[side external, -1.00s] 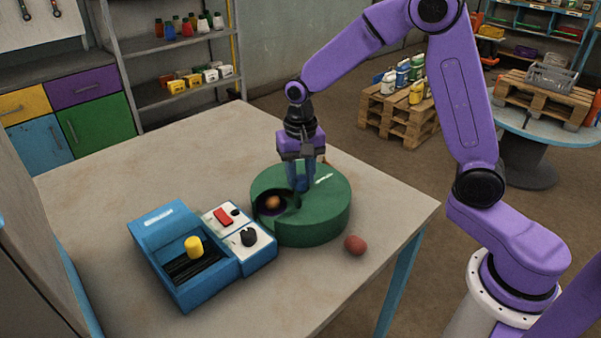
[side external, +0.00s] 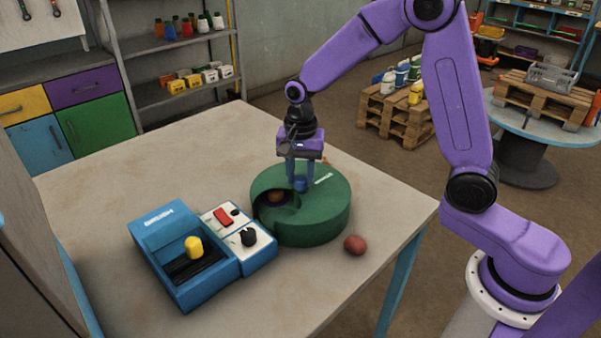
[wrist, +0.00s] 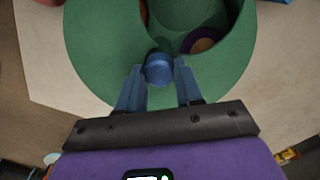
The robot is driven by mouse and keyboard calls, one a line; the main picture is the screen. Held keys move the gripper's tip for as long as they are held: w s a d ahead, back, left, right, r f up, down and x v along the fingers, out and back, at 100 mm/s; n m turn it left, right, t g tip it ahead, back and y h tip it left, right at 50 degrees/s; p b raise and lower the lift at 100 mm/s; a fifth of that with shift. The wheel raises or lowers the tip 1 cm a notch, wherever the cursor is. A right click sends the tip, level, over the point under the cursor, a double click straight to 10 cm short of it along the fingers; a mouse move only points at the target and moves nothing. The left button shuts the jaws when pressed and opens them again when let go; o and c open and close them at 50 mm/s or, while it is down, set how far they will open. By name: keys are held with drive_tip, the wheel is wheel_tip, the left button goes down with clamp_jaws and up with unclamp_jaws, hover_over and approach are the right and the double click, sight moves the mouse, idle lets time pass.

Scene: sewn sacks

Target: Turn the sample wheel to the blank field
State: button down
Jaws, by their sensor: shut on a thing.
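The sample wheel is a green round drum (side external: 318,220) on the table, with a cut-out opening at its left front. Inside the opening a brown round thing on a dark purple field (side external: 275,197) shows partly. In the wrist view the green drum (wrist: 95,55) fills the upper middle, and part of a purple-ringed field (wrist: 205,40) shows in its opening. A blue knob (wrist: 159,70) stands on top of the drum. My gripper (side external: 300,184) points down over the drum and is shut on the blue knob, with one finger on each side.
The table (side external: 130,160) is clear behind.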

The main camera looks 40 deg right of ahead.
drive_tip(key=shift+w+r+m, duration=0.15)
drive_tip(key=shift+m, duration=0.25)
idle(0.4)
drive_tip(key=c, duration=0.7)
unclamp_jaws()
drive_tip(key=shift+c, duration=0.2)
wheel_tip(320, 180, up, 17)
drive_tip(key=shift+r, duration=0.15)
